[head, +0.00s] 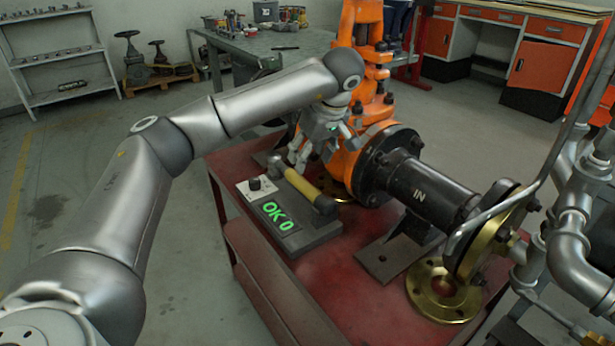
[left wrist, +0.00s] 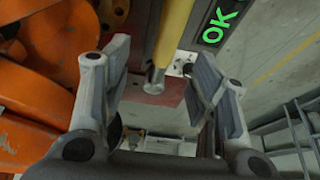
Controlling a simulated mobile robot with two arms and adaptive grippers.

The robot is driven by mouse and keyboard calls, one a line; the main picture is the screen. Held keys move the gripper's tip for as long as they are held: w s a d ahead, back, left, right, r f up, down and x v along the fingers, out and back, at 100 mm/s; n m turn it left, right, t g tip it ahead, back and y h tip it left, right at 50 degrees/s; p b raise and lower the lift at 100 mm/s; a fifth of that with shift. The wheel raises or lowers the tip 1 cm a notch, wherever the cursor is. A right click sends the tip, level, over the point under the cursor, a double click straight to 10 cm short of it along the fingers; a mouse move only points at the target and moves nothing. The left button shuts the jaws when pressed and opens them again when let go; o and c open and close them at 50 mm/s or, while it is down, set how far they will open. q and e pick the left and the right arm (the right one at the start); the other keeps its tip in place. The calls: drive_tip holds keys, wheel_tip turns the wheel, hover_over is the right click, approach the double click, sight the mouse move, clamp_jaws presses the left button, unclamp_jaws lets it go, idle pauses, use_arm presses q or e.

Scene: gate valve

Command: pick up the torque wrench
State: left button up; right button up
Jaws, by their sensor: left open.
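The torque wrench (head: 300,184) has a yellow shaft and a dark head. It lies along a grey tester block (head: 318,238) whose green display reads "OK 0". My left gripper (head: 310,152) is open above the far end of the wrench. In the left wrist view the yellow shaft (left wrist: 173,35) ends in a metal tip between the two spread fingers (left wrist: 160,68). Neither finger visibly grips the shaft; contact is hard to judge. My right gripper is not in view.
The block stands on a red cart top (head: 330,285). An orange gate valve (head: 365,105) and a black pipe marked "IN" (head: 425,192) stand close to the right of my left gripper. Brass flanges (head: 440,290) and grey pipes (head: 575,210) crowd the right side.

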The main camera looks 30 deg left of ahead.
sight(300, 177)
use_arm(q)
drive_tip(key=x, duration=0.3)
drive_tip(key=b+x, duration=0.1)
drive_tip(key=shift+s+a+f, duration=0.25)
drive_tip(key=shift+s+f, duration=0.05)
drive_tip(key=x, duration=0.2)
drive_tip(key=b+x, duration=0.1)
drive_tip(key=x, duration=0.2)
drive_tip(key=shift+s, duration=0.2)
drive_tip(key=shift+w+f, duration=0.1)
drive_tip(key=shift+f, duration=0.1)
drive_tip(key=shift+r, duration=0.15)
drive_tip(key=shift+c, duration=1)
clamp_jaws()
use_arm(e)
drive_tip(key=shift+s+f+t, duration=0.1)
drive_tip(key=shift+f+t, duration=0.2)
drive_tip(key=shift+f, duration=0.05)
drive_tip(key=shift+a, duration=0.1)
